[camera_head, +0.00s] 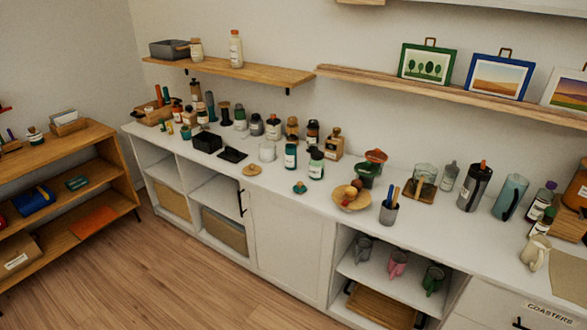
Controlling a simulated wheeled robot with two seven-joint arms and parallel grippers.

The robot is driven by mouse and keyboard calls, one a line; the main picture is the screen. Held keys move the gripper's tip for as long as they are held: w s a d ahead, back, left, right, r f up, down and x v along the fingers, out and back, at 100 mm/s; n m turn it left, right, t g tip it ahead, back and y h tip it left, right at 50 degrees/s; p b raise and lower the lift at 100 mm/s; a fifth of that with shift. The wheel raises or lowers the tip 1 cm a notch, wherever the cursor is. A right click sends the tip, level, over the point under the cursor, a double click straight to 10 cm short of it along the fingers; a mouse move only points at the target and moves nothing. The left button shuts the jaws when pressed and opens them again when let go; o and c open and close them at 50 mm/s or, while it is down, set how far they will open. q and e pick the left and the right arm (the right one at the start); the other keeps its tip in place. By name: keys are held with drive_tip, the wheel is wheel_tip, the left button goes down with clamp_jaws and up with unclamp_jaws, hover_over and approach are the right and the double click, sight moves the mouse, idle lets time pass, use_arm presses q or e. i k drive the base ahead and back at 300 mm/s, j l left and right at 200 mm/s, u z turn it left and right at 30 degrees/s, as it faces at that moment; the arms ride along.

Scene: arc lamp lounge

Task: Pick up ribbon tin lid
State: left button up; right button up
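No label marks the ribbon tin lid, and I cannot tell for sure which piece it is. A round wooden lid with a knob (252,169) lies flat near the counter's front edge, in front of a white open-looking tin (267,151). A flat black lid-like piece (232,155) lies beside a black box (207,142). Neither of my grippers shows in the head view.
The white counter (278,203) is crowded at the back with bottles and jars. A wooden bowl (352,200) and a cup of tools (389,212) stand to the right. Wooden shelves (240,74) hang above. A low shelf unit (75,190) stands left; the floor (170,270) is clear.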

sight(300, 188)
drive_tip(key=i+j+z, duration=0.15)
drive_tip(key=z, duration=0.3)
drive_tip(key=i+j+z, duration=0.15)
drive_tip(key=z, duration=0.25)
drive_tip(key=j+z, duration=0.45)
drive_tip(key=i+l, duration=0.05)
drive_tip(key=l, duration=0.05)
